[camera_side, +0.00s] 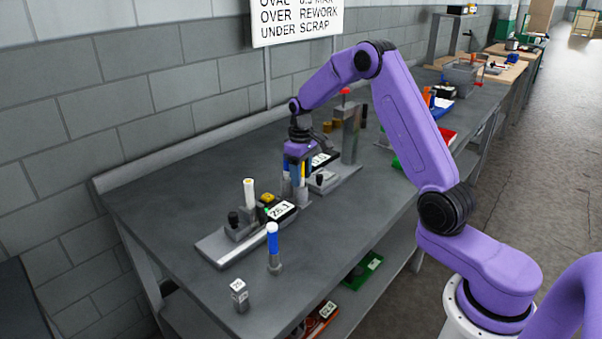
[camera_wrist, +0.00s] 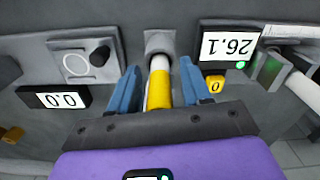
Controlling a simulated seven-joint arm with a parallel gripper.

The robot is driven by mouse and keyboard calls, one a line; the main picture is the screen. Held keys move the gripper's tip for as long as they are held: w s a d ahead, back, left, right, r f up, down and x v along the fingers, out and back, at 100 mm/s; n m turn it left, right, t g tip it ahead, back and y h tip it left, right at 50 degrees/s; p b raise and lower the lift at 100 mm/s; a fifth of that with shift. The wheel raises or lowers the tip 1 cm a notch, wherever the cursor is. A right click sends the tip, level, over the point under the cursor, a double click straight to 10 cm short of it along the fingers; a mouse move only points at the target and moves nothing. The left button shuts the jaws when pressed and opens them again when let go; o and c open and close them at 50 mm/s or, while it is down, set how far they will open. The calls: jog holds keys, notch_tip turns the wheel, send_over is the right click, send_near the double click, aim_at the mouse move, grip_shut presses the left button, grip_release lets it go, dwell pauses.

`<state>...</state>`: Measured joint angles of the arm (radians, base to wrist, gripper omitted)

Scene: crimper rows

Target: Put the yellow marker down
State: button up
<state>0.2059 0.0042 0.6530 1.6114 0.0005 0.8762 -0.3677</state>
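The yellow marker (camera_wrist: 159,92) stands between the fingers of my gripper (camera_wrist: 160,84) in the wrist view. Its white end meets a grey socket (camera_wrist: 159,42). A narrow gap shows between the marker and the blue finger on each side, so the gripper looks open around it. In the side view my gripper (camera_side: 296,172) points down over the bench, and a strip of the yellow marker (camera_side: 303,171) shows between the fingers, just above a grey holder (camera_side: 301,196). How deep the marker sits in the socket is hidden.
A gauge display (camera_wrist: 228,46) reading 26.1 and another (camera_wrist: 54,100) reading 0.0 flank the socket. In the side view, a blue marker (camera_side: 273,240) stands in a holder nearer the front, with a small labelled block (camera_side: 239,294) left of it. The front bench top is mostly clear.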

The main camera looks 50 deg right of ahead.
notch_tip(320, 180, up, 12)
jog(key=shift+r, duration=0.2)
dwell(0.4)
jog(key=s+a+n, duration=0.5)
jog(key=s+a, duration=0.9)
jog(key=a, duration=0.3)
jog(key=s+f+n, duration=0.2)
jog(key=s+n, duration=0.1)
jog(key=s, duration=0.9)
jog(key=s+f+n, duration=0.2)
jog(key=s, duration=1)
jog(key=shift+n, duration=0.4)
jog(key=shift+d+r, duration=0.1)
